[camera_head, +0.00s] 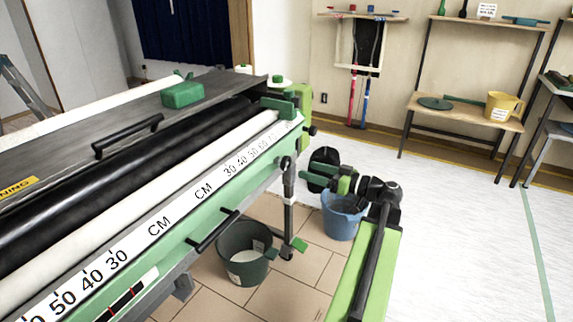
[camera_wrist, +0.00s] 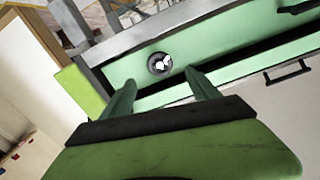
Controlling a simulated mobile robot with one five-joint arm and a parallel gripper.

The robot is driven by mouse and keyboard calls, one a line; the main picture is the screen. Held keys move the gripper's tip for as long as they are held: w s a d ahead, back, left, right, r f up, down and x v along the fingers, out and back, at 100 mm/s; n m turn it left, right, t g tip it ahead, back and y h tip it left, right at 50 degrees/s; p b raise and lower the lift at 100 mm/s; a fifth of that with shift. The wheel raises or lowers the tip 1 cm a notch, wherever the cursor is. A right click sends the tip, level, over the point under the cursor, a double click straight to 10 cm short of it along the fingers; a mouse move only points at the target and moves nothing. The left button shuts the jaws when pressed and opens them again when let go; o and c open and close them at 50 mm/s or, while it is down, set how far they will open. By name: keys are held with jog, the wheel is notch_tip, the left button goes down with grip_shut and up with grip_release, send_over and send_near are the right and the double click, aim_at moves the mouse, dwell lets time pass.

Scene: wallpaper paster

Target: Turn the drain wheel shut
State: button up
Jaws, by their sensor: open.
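My gripper (camera_head: 313,179) is open and empty, off the right end of the green pasting machine (camera_head: 262,172). In the wrist view its two green fingers (camera_wrist: 162,88) stand apart and point at the machine's green panel. A small round dark fitting with a white middle (camera_wrist: 160,64) sits on that panel, framed between the fingertips and beyond them. It looks like the drain wheel, but I cannot be sure. No contact shows. In the head view a dark round knob (camera_head: 287,163) is at the machine's near right corner; I cannot tell whether it is the same part.
A dark green bucket (camera_head: 246,256) with pale contents stands under the machine's right end. A blue bucket (camera_head: 342,217) stands below my arm. A black handle (camera_head: 213,231) juts from the machine's front. Shelves (camera_head: 466,112) line the back wall. The pale floor at right is clear.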

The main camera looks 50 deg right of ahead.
aim_at(288, 164)
jog(key=x, duration=0.9)
jog(key=shift+w+a, duration=0.1)
jog(key=shift+w, duration=0.25)
jog(key=shift+c, duration=0.4)
jog(key=c, duration=1.3)
